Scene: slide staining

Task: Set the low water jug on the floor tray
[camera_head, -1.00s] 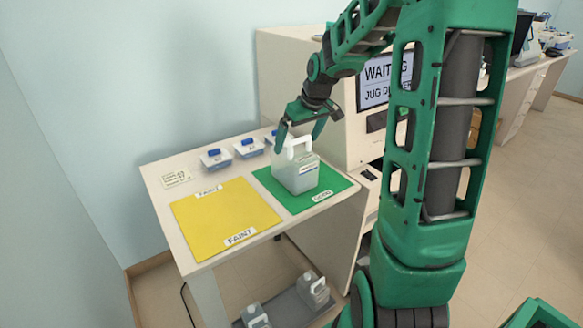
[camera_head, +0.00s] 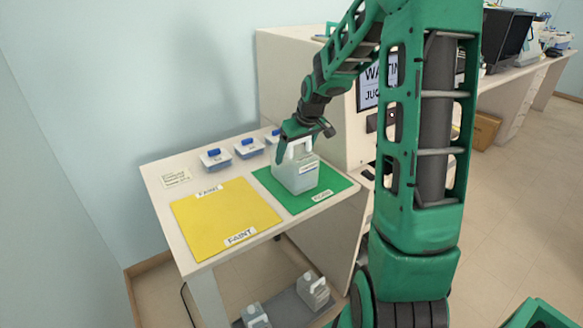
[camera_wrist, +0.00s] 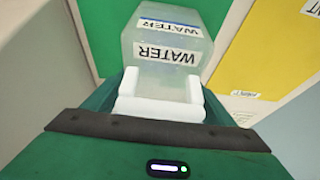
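A translucent jug with a white handle (camera_head: 296,178) stands upright on the green mat (camera_head: 326,192) on the table. In the wrist view the jug (camera_wrist: 172,80) carries WATER labels, and its handle lies just in front of my gripper. My gripper (camera_head: 301,143) is down at the handle from above. Its green fingers show beside the handle, but whether they are clamped on it is unclear. The grey floor tray (camera_head: 283,307) lies below the table and is partly cut off by the frame. Two grey jugs, one on the left (camera_head: 254,316) and one on the right (camera_head: 313,291), stand on it.
Several blue-lidded containers (camera_head: 248,149) line the table's back. A large white cabinet (camera_head: 283,75) with a screen (camera_head: 376,87) stands behind on the right. Open floor lies at right.

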